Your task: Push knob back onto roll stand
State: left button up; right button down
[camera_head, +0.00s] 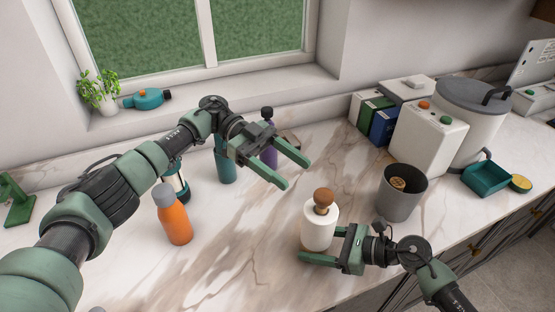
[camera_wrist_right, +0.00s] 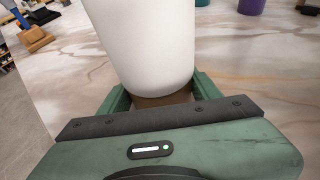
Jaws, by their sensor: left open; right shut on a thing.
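The roll stand (camera_head: 319,230) stands upright on the marble counter, carrying a white roll. A round brown knob (camera_head: 324,195) sits at its top; whether it is fully seated I cannot tell. My right gripper (camera_head: 318,245) is shut on the stand low down. In the right wrist view the white roll (camera_wrist_right: 150,45) rises between the fingers, with a brown base part (camera_wrist_right: 160,99) below it; the knob is out of that view. My left gripper (camera_head: 294,176) is open and empty, above the counter, up and left of the knob and apart from it.
A grey bin (camera_head: 402,194) stands close right of the roll stand. An orange bottle (camera_head: 173,218), a teal bottle (camera_head: 225,162) and a purple bottle (camera_head: 269,153) stand left and behind. A white box (camera_head: 426,142) is farther back. The counter in front of the left gripper is clear.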

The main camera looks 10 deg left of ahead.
pick_arm(q)
jog(key=shift+v, duration=1.8)
pick_arm(e)
jog(key=shift+c, duration=1.3)
grip_release()
jog(key=shift+d, duration=0.1)
jog(key=shift+d, duration=0.3)
jog(key=b+v, duration=0.3)
jog(key=v, duration=0.3)
jog(key=shift+s+d, duration=0.1)
jog(key=shift+d, duration=0.1)
pick_arm(q)
notch_tip(320, 180, down, 3)
jog(key=shift+r, duration=0.1)
pick_arm(e)
jog(key=shift+s+d+r, duration=0.1)
jog(key=shift+d+r, duration=0.15)
jog(key=shift+r, duration=0.1)
